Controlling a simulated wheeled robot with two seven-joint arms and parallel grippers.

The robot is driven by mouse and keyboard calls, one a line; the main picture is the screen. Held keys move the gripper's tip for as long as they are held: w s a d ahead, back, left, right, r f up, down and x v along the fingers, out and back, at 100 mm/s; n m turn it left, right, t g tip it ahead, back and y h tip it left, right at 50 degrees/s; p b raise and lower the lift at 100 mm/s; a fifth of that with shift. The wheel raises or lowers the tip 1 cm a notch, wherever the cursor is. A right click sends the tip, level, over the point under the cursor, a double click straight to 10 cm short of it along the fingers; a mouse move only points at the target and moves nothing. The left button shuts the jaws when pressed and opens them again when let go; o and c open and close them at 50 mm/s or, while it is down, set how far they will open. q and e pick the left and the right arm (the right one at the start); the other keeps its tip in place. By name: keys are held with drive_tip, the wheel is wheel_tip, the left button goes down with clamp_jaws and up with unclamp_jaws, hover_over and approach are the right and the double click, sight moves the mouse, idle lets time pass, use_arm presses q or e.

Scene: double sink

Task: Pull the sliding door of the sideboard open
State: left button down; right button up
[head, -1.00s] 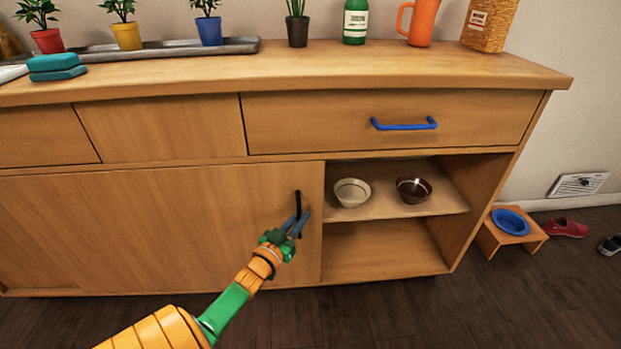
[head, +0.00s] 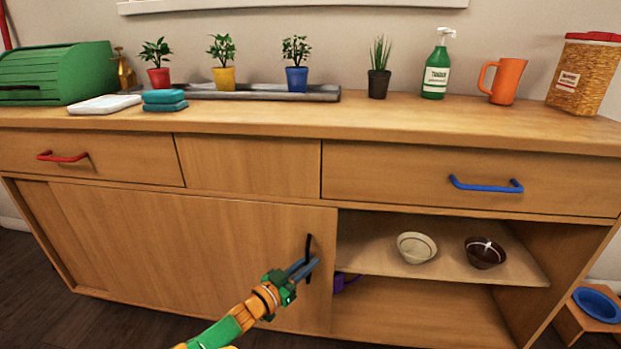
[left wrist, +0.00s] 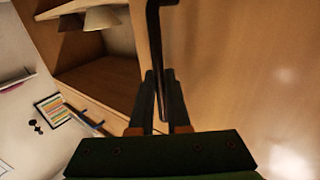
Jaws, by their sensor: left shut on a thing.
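The sliding door (head: 190,245) is a wooden panel across the left and middle of the sideboard (head: 255,125). A black vertical bar handle (head: 308,244) is near the door's right edge; it also shows in the left wrist view (left wrist: 153,45). My left gripper (head: 308,268) is shut on this handle, its fingers on either side of the bar in the left wrist view (left wrist: 168,88). Right of the door the compartment is open, with a cream bowl (head: 416,247) and a brown bowl (head: 485,253) on its shelf. My right gripper is not in view.
A purple thing (head: 346,283) shows in the lower compartment, partly hidden by the door's edge. Drawers with a red handle (head: 62,157) and a blue handle (head: 486,185) are above. Plants, bottle and orange mug (head: 506,82) stand on top. A blue dish (head: 597,304) is at lower right.

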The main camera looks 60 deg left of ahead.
use_arm(q)
drive_tip(key=c, duration=1.2)
unclamp_jaws()
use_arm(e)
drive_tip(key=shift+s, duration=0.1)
use_arm(q)
drive_tip(key=shift+o, duration=0.2)
drive_tip(key=shift+s, duration=0.25)
drive_tip(key=p+v, duration=0.2)
drive_tip(key=v, duration=0.4)
drive_tip(key=shift+s, duration=0.35)
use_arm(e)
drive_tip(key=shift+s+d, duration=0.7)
use_arm(q)
drive_tip(key=shift+d, duration=0.1)
